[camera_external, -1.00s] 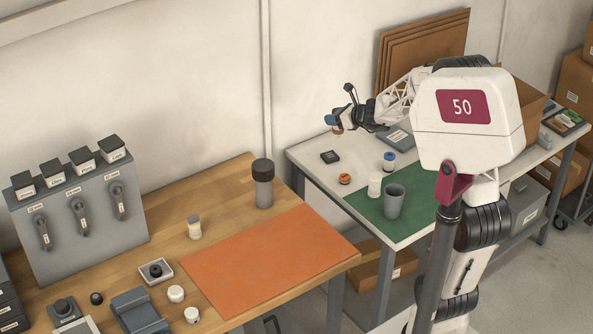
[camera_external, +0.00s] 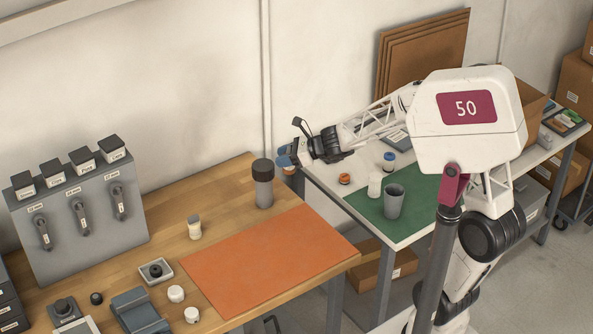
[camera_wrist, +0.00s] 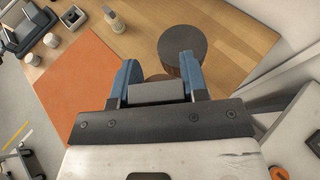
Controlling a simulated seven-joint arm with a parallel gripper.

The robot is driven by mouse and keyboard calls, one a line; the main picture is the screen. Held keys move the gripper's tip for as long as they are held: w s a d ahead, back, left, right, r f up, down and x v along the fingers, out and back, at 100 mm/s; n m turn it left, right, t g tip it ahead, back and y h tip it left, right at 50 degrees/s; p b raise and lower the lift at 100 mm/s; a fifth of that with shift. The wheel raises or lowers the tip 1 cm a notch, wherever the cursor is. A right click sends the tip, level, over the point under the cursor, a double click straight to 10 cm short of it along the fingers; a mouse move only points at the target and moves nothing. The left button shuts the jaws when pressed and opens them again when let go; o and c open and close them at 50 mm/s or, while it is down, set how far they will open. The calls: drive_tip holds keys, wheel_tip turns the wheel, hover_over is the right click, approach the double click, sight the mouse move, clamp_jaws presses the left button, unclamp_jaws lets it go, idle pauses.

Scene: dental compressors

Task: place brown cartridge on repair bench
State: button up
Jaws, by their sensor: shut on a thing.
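My gripper (camera_external: 284,160) has blue fingers and is shut on the brown cartridge (camera_external: 290,171), which is mostly hidden by the fingers. In the wrist view only a small brown piece of the cartridge (camera_wrist: 157,77) shows between the fingers (camera_wrist: 157,72). The gripper is in the air near the gap between two tables, just right of a tall grey canister. The wooden bench (camera_external: 228,192) with an orange mat (camera_external: 270,258) is at the left. The pictures do not label either table as the repair bench.
The grey canister with a dark lid (camera_external: 263,184) stands close to my gripper; its lid (camera_wrist: 183,45) shows ahead in the wrist view. A small white-capped jar (camera_external: 194,228) stands nearby. The orange mat is clear. A white table (camera_external: 328,186) with a green mat holds cups.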

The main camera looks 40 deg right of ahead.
drive_tip(key=s+a+n+g+y, duration=0.2)
drive_tip(key=s+a+n+g, duration=0.15)
drive_tip(key=s+a, duration=0.8)
wheel_tip(320, 180, down, 11)
drive_tip(key=a, duration=0.1)
drive_tip(key=shift+w+a+f, duration=0.2)
drive_tip(key=shift+w+a, duration=0.1)
drive_tip(key=shift+w, duration=0.15)
drive_tip(key=shift+w, duration=0.1)
hover_over(227, 227)
drive_tip(key=shift+f, duration=0.75)
drive_tip(key=shift+f, duration=1.75)
drive_tip(key=shift+f, duration=0.1)
